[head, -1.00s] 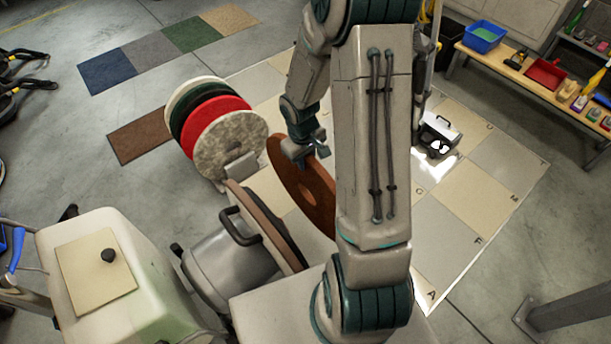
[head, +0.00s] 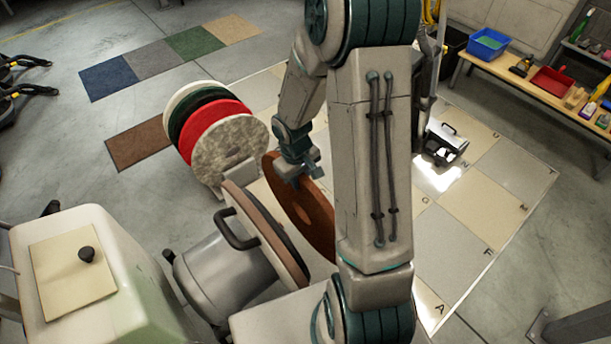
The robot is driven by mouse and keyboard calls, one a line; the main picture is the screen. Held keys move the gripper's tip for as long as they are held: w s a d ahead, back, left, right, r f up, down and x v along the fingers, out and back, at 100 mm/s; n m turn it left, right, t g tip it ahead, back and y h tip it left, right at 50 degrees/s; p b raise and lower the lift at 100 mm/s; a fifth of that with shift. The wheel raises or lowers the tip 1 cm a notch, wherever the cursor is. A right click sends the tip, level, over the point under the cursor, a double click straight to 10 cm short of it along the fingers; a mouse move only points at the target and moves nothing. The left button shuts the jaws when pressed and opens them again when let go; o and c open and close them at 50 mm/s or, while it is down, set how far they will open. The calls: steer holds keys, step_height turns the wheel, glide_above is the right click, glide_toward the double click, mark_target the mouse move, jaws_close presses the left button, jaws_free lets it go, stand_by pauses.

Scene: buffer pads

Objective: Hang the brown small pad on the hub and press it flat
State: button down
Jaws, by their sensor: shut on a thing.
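The brown small pad (head: 308,214) is a round disc with a centre hole, held on edge in the middle of the head view. My gripper (head: 304,178) is shut on its upper rim. My arm hides the pad's right side. The machine's round pad holder (head: 264,232) stands tilted just left of the brown pad, on a grey motor housing (head: 222,262) with a dark handle. Its face is turned away, so the hub itself is hidden. A gap shows between the brown pad and the holder.
A rack behind the machine holds several round pads, with a mottled grey one (head: 228,158) in front and a red one (head: 214,128) behind it. The cream machine body (head: 110,270) is at lower left. A bench (head: 510,75) stands at upper right.

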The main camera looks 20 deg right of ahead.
steer(key=a, duration=0.1)
steer(key=s+a+b, duration=0.1)
steer(key=a, duration=0.2)
steer(key=shift+s+a+f, duration=0.2)
steer(key=shift+s+a, duration=0.05)
steer(key=shift+a, duration=0.05)
steer(key=shift+a+b, duration=0.1)
steer(key=shift+b, duration=0.25)
steer(key=shift+s+a, duration=0.3)
steer(key=shift+s+a+f+b, duration=0.1)
steer(key=shift+s+a+b, duration=0.1)
steer(key=shift+a+b, duration=0.35)
steer(key=shift+a, duration=0.3)
stand_by(0.6)
steer(key=shift+s+a+b, duration=0.25)
steer(key=shift+a+b, duration=0.05)
steer(key=shift+a, duration=0.25)
steer(key=shift+a+f, duration=0.1)
